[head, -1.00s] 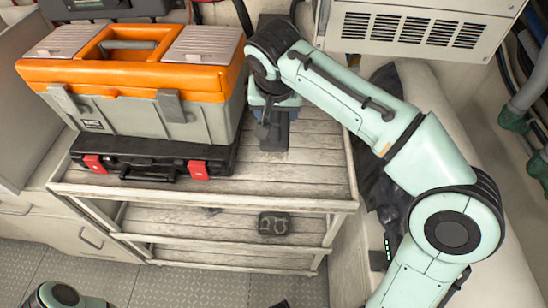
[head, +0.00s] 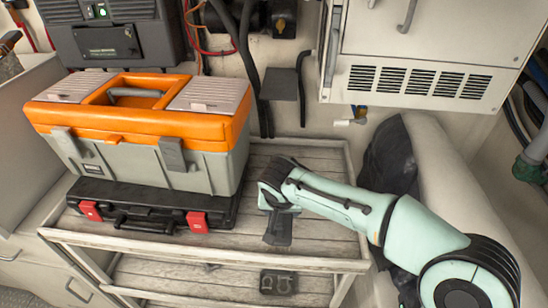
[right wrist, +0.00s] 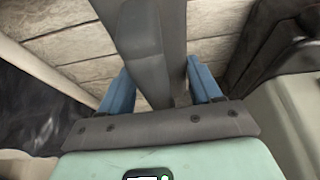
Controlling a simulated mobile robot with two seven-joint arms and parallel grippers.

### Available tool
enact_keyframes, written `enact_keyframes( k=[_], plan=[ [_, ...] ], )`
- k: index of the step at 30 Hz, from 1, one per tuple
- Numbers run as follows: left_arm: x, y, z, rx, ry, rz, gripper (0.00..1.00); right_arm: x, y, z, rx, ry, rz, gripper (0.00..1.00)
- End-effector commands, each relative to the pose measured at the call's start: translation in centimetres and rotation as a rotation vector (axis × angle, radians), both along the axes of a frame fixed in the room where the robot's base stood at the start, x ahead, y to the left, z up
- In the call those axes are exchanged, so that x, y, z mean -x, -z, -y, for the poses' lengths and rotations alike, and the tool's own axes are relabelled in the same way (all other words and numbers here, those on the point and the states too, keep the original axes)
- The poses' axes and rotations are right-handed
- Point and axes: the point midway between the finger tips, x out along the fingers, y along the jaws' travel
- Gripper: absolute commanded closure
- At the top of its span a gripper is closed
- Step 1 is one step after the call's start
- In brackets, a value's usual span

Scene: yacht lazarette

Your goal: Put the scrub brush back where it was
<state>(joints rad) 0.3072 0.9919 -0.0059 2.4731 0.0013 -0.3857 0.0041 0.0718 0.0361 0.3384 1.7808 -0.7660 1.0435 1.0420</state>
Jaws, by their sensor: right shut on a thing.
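My right gripper (right wrist: 158,90) shows blue fingers on either side of a long dark grey thing (right wrist: 152,48), likely the scrub brush, and is shut on it. No bristles show. In the head view, my right gripper (head: 279,209) is over the wooden top of the shelf cart (head: 205,262), right of the orange and grey toolbox. The dark grey thing (head: 278,232) sticks out below it toward the cart's front edge. I cannot tell whether it touches the boards. My left gripper is out of view.
The toolbox (head: 215,155) stands on a flat black case (head: 150,207) with red latches. A small dark item (head: 278,282) lies on the shelf below. A vented white cabinet (head: 420,60) overhangs at the back right. Boards behind and right of my gripper are clear.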

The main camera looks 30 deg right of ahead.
Motion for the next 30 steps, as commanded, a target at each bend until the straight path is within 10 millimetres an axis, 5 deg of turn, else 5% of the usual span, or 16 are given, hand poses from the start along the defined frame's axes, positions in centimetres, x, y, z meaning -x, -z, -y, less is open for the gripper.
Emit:
enact_keyframes(
  k=[4,8,13,14,15,25,30],
  plan=[
    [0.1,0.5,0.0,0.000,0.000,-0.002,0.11,0.1,2.5,0.0,0.001,-0.001,-0.004,0.77],
    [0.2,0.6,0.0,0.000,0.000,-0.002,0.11,0.1,3.8,0.0,0.000,-0.001,-0.005,0.98],
    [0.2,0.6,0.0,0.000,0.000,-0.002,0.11,0.1,4.0,0.1,-0.001,0.000,-0.010,0.98],
    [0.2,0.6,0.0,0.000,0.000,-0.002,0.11,0.2,4.1,0.1,0.000,0.001,-0.013,0.27],
    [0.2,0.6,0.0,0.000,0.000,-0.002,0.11,0.2,4.2,0.1,-0.001,0.001,-0.014,0.14],
    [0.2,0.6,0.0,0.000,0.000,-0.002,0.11,0.2,4.1,0.0,-0.002,0.001,-0.015,0.11],
    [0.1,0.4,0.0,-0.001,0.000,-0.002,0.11,0.7,2.3,-0.4,-0.001,-0.002,-0.009,0.11]
  ],
)
